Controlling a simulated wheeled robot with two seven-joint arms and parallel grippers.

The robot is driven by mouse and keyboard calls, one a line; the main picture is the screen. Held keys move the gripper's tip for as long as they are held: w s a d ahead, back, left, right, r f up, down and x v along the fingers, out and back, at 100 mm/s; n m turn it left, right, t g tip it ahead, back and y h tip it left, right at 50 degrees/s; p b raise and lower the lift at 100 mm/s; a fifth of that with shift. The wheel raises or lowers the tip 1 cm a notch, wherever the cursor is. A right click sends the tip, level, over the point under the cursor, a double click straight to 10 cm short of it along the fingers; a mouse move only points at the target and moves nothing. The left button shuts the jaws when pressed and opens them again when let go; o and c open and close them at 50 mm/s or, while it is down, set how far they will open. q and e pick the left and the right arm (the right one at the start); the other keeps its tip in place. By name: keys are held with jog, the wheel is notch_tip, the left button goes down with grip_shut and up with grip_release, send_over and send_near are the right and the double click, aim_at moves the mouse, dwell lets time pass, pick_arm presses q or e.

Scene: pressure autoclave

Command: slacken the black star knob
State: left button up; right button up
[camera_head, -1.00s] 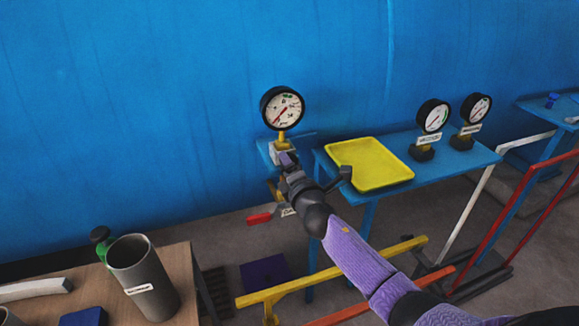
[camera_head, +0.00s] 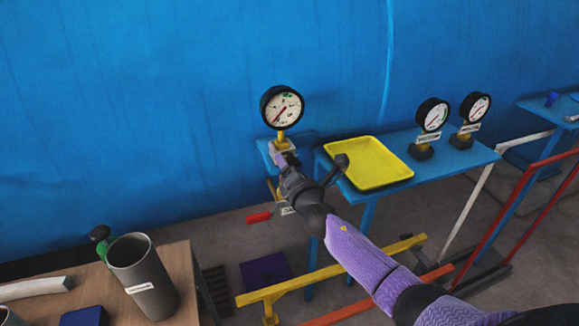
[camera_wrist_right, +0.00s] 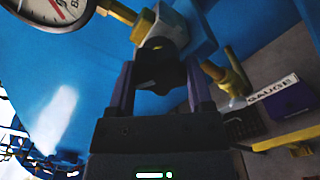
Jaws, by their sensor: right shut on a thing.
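The black star knob (camera_wrist_right: 158,66) sits between the two fingers of my right gripper (camera_wrist_right: 158,82) in the right wrist view, in front of a pale valve block. My right gripper is shut on it. In the head view, my right gripper (camera_head: 279,158) reaches the valve block (camera_head: 283,146) under the round pressure gauge (camera_head: 282,108); the knob itself is hidden there by the gripper. The gauge is also partly seen in the wrist view (camera_wrist_right: 55,15). My left gripper is not in view.
A blue table (camera_head: 455,160) beside the valve carries a yellow tray (camera_head: 368,162) and two gauges (camera_head: 432,115). A red-handled lever (camera_head: 259,217) hangs below the gripper. Yellow (camera_head: 330,271) and red rails stand below my forearm. A grey cylinder (camera_head: 142,275) stands on a wooden table.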

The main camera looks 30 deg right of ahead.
jog(key=o, duration=1.3)
jog(key=shift+c, duration=0.2)
jog(key=p+v, duration=0.2)
jog(key=v, duration=0.8)
jog(key=shift+d+f, duration=0.1)
